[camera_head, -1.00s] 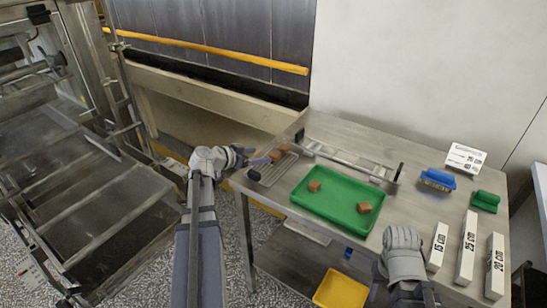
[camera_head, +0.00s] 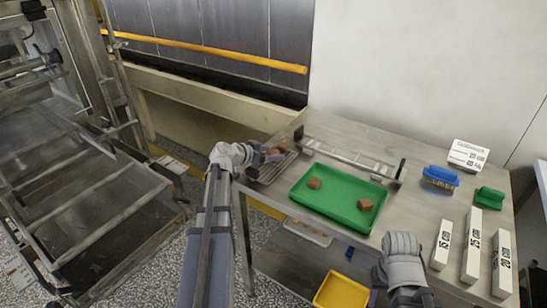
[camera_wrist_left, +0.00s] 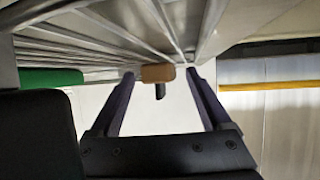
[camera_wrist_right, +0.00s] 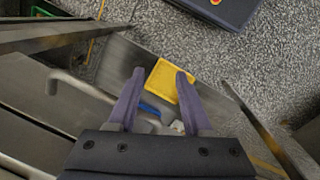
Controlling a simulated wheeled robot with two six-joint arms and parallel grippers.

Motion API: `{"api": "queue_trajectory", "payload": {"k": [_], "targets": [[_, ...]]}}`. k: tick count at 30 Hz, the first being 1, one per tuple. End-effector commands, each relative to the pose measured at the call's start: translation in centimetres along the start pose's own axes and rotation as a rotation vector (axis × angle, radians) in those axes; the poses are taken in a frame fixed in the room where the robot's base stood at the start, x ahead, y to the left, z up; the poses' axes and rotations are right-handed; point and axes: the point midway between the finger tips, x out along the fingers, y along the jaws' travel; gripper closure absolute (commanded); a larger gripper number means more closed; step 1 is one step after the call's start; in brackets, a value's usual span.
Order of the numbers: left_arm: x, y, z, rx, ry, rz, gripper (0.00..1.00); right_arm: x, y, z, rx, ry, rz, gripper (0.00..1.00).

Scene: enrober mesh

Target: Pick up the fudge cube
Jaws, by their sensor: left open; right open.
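Brown fudge cubes lie on a wire rack (camera_head: 262,176) at the table's far left; one cube (camera_head: 284,147) shows just beyond my left gripper (camera_head: 270,154). In the left wrist view a brown cube (camera_wrist_left: 157,72) appears between the open fingers (camera_wrist_left: 160,84), near their tips, with a small dark thing below it. I cannot tell whether the fingers touch it. Two more brown cubes, one on the left (camera_head: 314,183) and one on the right (camera_head: 365,204), lie in a green tray (camera_head: 335,213). My right gripper (camera_wrist_right: 160,80) is open and empty at the table's front.
A metal frame (camera_head: 350,160) stands behind the tray. A yellow bin (camera_head: 341,291) sits below. A conveyor machine (camera_head: 75,190) is at left.

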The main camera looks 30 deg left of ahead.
Motion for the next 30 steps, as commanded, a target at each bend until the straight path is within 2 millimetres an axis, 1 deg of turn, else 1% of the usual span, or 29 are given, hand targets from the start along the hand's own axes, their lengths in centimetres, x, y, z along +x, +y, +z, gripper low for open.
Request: {"api": "queue_trajectory", "payload": {"k": [2,3,21,22,30], "targets": [[-0.09,0.01,-0.04,0.000,0.000,0.000,0.18,-0.08,0.01,0.01,0.000,0.000,0.000,0.50],[-0.09,0.01,-0.04,0.000,0.000,0.000,0.21,-0.08,0.01,0.01,0.000,0.000,0.000,0.50],[-0.12,-0.01,-0.03,0.000,0.000,-0.001,0.88,-0.07,0.01,0.00,0.000,0.000,0.000,0.50],[-0.12,-0.01,-0.03,0.000,0.000,-0.001,0.90,-0.07,0.01,0.00,0.000,0.000,0.000,0.50],[-0.18,-0.01,-0.16,0.000,0.000,-0.001,0.90,-0.22,0.02,0.01,0.000,0.000,0.000,0.50]]}}
